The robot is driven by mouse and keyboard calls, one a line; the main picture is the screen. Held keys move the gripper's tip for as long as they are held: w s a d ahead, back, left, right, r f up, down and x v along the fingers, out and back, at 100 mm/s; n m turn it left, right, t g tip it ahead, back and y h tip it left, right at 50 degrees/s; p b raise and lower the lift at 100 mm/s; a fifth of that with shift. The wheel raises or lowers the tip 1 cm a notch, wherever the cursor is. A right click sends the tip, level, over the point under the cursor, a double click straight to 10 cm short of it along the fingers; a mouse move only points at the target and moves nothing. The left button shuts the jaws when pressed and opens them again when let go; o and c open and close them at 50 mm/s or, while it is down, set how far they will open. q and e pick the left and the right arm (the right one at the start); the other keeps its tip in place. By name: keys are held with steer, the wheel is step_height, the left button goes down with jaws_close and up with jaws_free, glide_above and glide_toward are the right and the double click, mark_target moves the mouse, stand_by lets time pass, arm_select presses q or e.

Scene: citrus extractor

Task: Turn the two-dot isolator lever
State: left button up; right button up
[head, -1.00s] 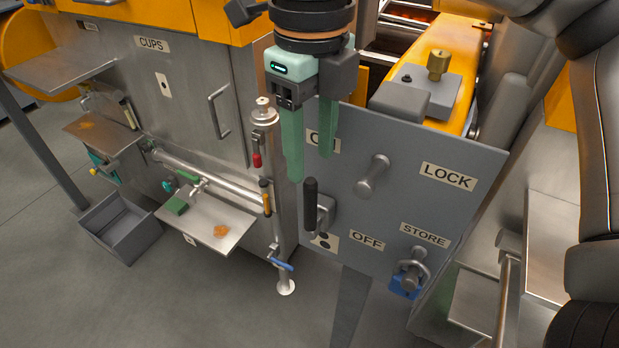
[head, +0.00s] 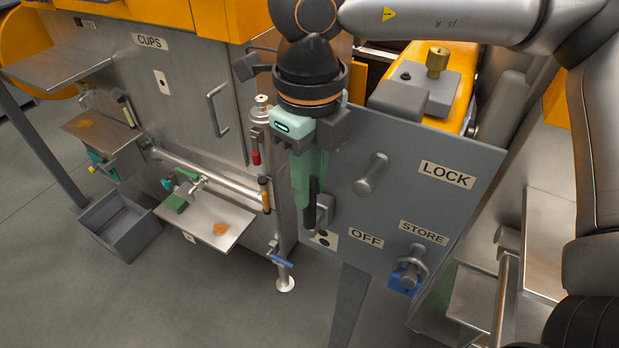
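The isolator lever with a black handle (head: 309,217) stands on the grey panel (head: 350,225), its handle upright. A plate with two black dots (head: 323,239) is just below its pivot. My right gripper (head: 308,194) points down at the lever. Its green fingers are drawn close together on either side of the handle and seem shut on it. They hide the handle's upper part; its lower end shows beneath them. My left gripper is not in view.
A steel post (head: 264,150) with a red-handled valve stands close left of my gripper.

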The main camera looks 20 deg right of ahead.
jaws_close()
stand_by(0.9)
